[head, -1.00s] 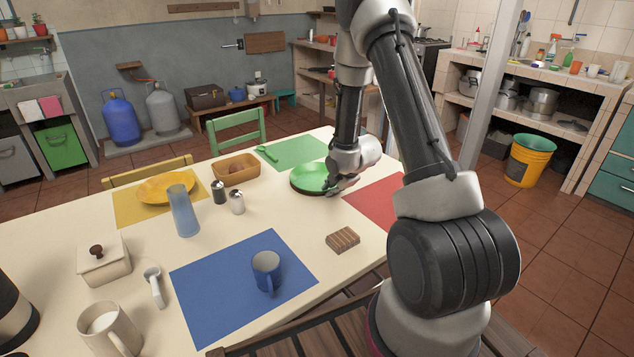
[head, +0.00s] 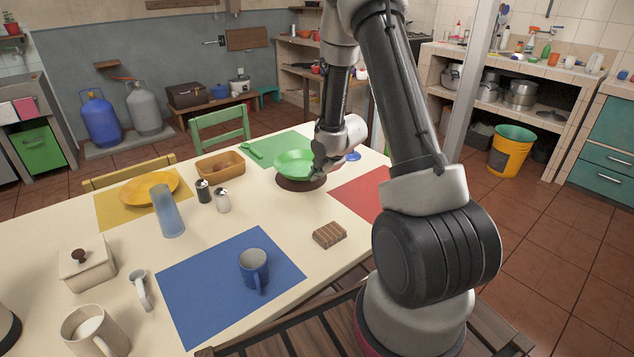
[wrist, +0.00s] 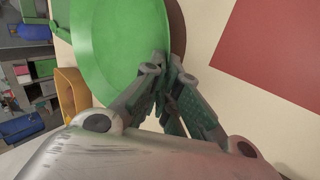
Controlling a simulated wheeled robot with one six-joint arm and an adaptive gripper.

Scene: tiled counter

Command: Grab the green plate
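The green plate (head: 293,163) is lifted a little above a dark brown round mat (head: 301,184) on the table. In the wrist view the green plate (wrist: 117,45) fills the upper left, with its rim between the fingers. My gripper (head: 318,169) is at the plate's right edge; in the wrist view my gripper (wrist: 168,82) is shut on that rim. The hold itself is partly hidden by the fingers.
A green placemat (head: 268,148) lies behind the plate and a red placemat (head: 362,190) to its right. A wooden basket (head: 220,165), a salt shaker (head: 223,201) and a brown slatted block (head: 330,233) stand nearby. A blue item (head: 353,156) shows behind my gripper.

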